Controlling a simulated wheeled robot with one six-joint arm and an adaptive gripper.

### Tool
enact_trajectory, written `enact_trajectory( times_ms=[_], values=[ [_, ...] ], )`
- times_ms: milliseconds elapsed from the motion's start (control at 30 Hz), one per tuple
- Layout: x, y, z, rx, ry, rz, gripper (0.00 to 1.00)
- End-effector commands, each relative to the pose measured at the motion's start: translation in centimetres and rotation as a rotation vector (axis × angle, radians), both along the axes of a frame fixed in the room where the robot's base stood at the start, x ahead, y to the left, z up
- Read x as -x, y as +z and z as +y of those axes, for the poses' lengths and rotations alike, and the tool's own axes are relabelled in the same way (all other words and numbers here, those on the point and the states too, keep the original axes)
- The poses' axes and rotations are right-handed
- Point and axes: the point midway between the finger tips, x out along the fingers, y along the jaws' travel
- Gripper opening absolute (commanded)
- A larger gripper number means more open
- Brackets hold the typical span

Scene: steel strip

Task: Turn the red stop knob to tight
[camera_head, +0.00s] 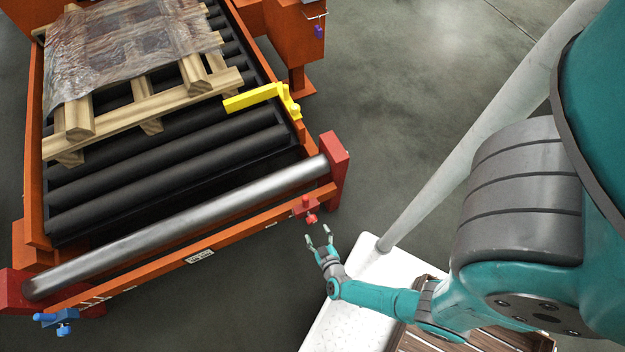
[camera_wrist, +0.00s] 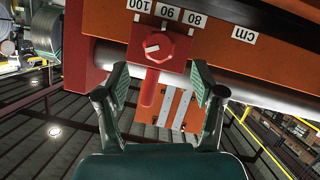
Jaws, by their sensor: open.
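The red stop knob (camera_head: 311,218) hangs from a small red block (camera_head: 305,205) on the front orange rail, near its right end. In the wrist view the block (camera_wrist: 174,66) has a round boss with a pale mark, and the knob's red shank (camera_wrist: 149,88) points down toward me. My gripper (camera_head: 318,235) is open just below and in front of the knob. In the wrist view my gripper's fingers (camera_wrist: 160,84) stand on either side of the shank, with a gap on both sides. No contact shows.
A roller conveyor (camera_head: 150,170) carries a wooden pallet (camera_head: 150,115) under clear film. A yellow stop (camera_head: 255,97) sits at its right side. A blue knob (camera_head: 60,325) is at the front left. Scale labels (camera_wrist: 167,12) line the rail. Grey floor (camera_head: 250,290) lies in front.

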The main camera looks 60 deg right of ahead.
Motion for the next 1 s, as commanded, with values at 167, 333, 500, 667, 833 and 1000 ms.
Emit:
enact_trajectory(
  times_ms=[167, 333, 500, 667, 833, 1000],
  values=[
    [-0.7, -0.4, -0.8, 0.0, -0.006, 0.002, 0.68],
    [-1.6, -0.9, -1.5, 0.0, -0.006, 0.003, 0.68],
    [-2.6, -1.4, -2.4, 0.0, -0.005, 0.003, 0.68],
    [-3.7, -2.0, -3.3, 0.0, -0.005, 0.003, 0.68],
    [-4.4, -2.5, -4.0, -0.001, -0.003, 0.005, 0.68],
    [-4.8, -2.6, -4.3, -0.002, -0.001, 0.003, 0.68]
  ],
)
